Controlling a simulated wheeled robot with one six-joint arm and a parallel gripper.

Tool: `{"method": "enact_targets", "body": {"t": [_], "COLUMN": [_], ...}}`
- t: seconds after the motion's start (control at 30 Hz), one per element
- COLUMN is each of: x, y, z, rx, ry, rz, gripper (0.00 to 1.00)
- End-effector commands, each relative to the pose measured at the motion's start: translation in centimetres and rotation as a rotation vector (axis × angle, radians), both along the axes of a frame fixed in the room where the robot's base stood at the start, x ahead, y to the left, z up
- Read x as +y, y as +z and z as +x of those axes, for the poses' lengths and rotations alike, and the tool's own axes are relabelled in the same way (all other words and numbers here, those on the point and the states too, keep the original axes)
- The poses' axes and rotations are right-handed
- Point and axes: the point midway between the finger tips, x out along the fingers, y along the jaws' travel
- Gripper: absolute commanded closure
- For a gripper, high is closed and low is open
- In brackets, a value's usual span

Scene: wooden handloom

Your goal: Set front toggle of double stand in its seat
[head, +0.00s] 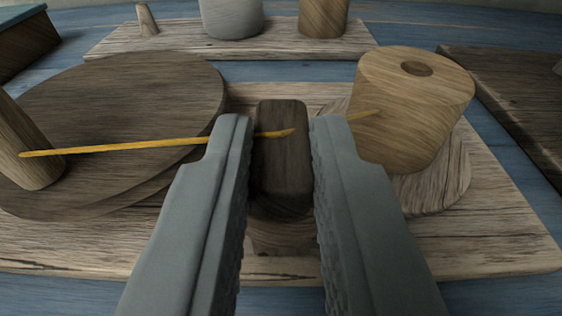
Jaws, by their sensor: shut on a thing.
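My gripper (282,125) is shut on a dark wooden block (284,165), which I take to be the front toggle. The block stands upright between the ridged jaws, its rounded top showing between the fingertips. Below it, a paler round wooden part (283,236) shows on the light wooden board (480,240), which may be the double stand's base. The block's lower end is in shadow, so I cannot tell whether it touches that part or sits in a seat. A thin yellow strand (110,148) runs from the left and shows across the block's face.
A broad dark wooden disc (120,110) and a leaning peg (28,150) are at left. A tilted wooden cylinder (415,105) with a dark top hole stands close at right, on a round base (440,190). Another board (175,40) with several upright pieces lies behind.

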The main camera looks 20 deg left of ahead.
Motion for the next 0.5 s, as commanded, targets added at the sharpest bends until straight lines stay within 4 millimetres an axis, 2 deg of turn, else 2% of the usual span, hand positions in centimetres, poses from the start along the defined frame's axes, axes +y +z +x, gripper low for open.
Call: {"method": "enact_targets", "body": {"t": [0.17,0.2,0.3,0.33,0.5], "x": [0.01,0.0,0.0,0.0,0.0], "y": [-0.01,-0.01,-0.01,-0.01,0.0], "z": [0.0,-0.01,-0.01,-0.01,-0.01], "rx": [0.0,0.0,0.0,0.0,0.0], "ry": [0.0,0.0,0.0,0.0,0.0], "rz": [0.0,0.0,0.0,0.0,0.0], "gripper": [1.0,0.81,0.62,0.58,0.58]}}
